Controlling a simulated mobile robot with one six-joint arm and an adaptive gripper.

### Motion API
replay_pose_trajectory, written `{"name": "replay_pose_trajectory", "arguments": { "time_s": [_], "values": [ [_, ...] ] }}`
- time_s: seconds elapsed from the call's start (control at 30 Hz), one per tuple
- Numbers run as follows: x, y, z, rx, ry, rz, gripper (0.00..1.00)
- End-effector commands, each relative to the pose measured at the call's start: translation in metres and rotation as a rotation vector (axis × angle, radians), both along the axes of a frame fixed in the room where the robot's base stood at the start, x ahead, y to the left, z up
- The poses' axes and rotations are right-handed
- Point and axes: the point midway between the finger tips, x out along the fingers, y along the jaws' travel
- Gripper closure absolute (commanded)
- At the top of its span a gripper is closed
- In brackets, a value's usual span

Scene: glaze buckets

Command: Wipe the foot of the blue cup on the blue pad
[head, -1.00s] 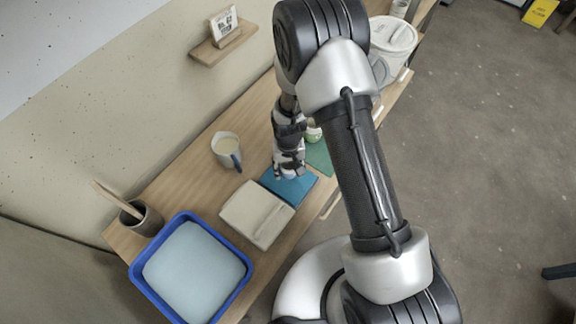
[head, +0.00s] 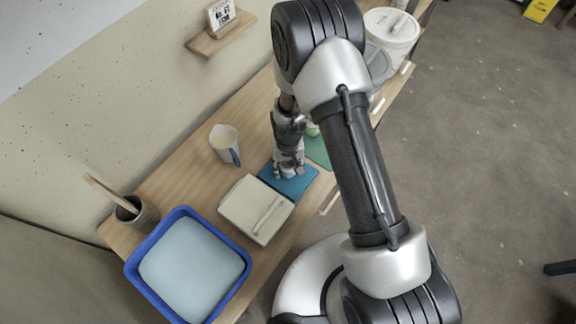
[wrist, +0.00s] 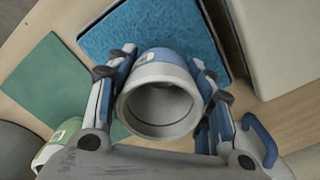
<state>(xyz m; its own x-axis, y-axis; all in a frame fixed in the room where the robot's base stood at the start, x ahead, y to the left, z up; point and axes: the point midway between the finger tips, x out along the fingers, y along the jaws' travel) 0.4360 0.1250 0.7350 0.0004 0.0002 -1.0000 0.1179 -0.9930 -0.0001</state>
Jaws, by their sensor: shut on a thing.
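The blue cup (wrist: 163,56) is white inside with a blue outer band. In the wrist view I look into its empty open mouth. My gripper (wrist: 158,92) is shut on it, with a finger on either side. The blue pad (wrist: 178,28) lies under and beyond the cup. In the head view my gripper (head: 289,171) is low over the blue pad (head: 301,184), with the pale cup (head: 291,168) partly hidden between the fingers. The cup's foot is hidden, so I cannot tell whether it touches the pad.
A beige block (head: 240,205) sits beside the pad, and a blue tray (head: 133,272) lies farther left. A jug (head: 220,138) with a blue handle stands toward the wall. A green pad (wrist: 48,85) and a green cup (wrist: 57,140) are on the other side. A lidded bucket (head: 392,35) stands behind.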

Motion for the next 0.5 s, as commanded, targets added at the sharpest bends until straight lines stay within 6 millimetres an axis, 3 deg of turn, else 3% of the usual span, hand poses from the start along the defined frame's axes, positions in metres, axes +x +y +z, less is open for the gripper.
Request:
{"name": "replay_pose_trajectory", "arguments": {
  "time_s": [0.5],
  "values": [
    [0.0002,0.0,-0.0078,0.0,0.0,0.0,0.81]
  ]
}}
